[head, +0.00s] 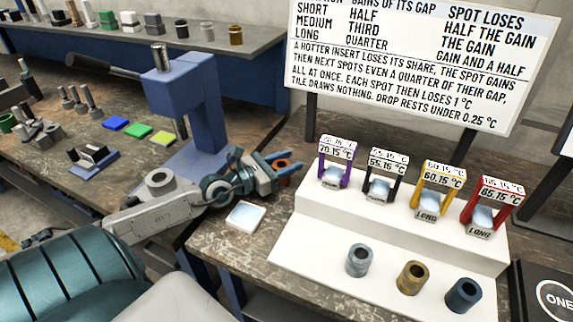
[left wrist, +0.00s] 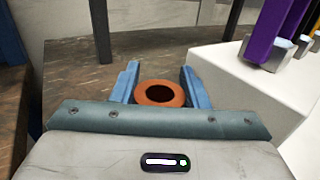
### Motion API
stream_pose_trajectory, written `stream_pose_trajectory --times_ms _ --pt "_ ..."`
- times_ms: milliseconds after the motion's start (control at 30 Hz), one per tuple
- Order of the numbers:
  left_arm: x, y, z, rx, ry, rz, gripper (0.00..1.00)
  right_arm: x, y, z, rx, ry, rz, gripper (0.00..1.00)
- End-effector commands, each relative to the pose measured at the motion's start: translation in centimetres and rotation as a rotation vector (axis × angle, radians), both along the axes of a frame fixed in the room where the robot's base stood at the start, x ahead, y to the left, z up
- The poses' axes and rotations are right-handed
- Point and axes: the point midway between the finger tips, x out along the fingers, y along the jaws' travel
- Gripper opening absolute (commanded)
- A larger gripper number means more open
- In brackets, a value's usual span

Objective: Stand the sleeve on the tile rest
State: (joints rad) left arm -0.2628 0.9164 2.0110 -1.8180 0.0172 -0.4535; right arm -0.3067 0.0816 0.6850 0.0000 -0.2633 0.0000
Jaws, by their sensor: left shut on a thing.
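My left gripper (head: 287,164) is shut on a copper-orange sleeve (head: 284,170), a short hollow cylinder. In the left wrist view the sleeve (left wrist: 158,94) sits upright between the two blue fingers, its dark bore facing up. It is behind and right of a small white tile (head: 246,216) with a pale blue-grey top, near the wooden bench's front edge. The tile is bare. Three more sleeves stand on the white step's lower level: a steel one (head: 358,260), a brass one (head: 411,277) and a dark blue one (head: 463,295). My right gripper is not in view.
Purple (head: 322,160), black (head: 367,176), yellow (head: 415,190) and red (head: 467,205) frames with temperature displays stand on the white step's upper level (head: 385,217). A large sign (head: 420,60) stands behind. A blue press-like stand (head: 205,100) is left of my gripper.

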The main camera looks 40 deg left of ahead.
Motion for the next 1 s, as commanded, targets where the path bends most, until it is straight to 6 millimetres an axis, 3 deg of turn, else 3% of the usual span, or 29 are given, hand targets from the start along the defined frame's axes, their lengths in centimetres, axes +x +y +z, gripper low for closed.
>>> stream_pose_trajectory --times_ms 133,167,233,267,633,1000 --pt "0.0 0.0 -0.4 -0.001 -0.001 0.0 0.03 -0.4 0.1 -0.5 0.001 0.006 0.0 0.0" --pt "0.0 0.0 -0.3 -0.001 0.0 0.0 0.46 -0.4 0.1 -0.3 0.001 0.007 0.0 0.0" --pt "0.0 0.0 -0.3 -0.001 0.0 0.0 0.6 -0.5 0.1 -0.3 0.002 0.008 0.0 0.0" --pt "0.0 0.0 -0.3 -0.001 0.0 0.0 0.62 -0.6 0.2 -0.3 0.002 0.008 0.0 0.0" --pt "0.0 0.0 0.3 0.001 0.0 0.0 0.62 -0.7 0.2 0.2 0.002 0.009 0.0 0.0" --pt "-3.4 1.3 -0.1 0.007 0.006 -0.001 0.62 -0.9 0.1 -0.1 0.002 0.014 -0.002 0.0"
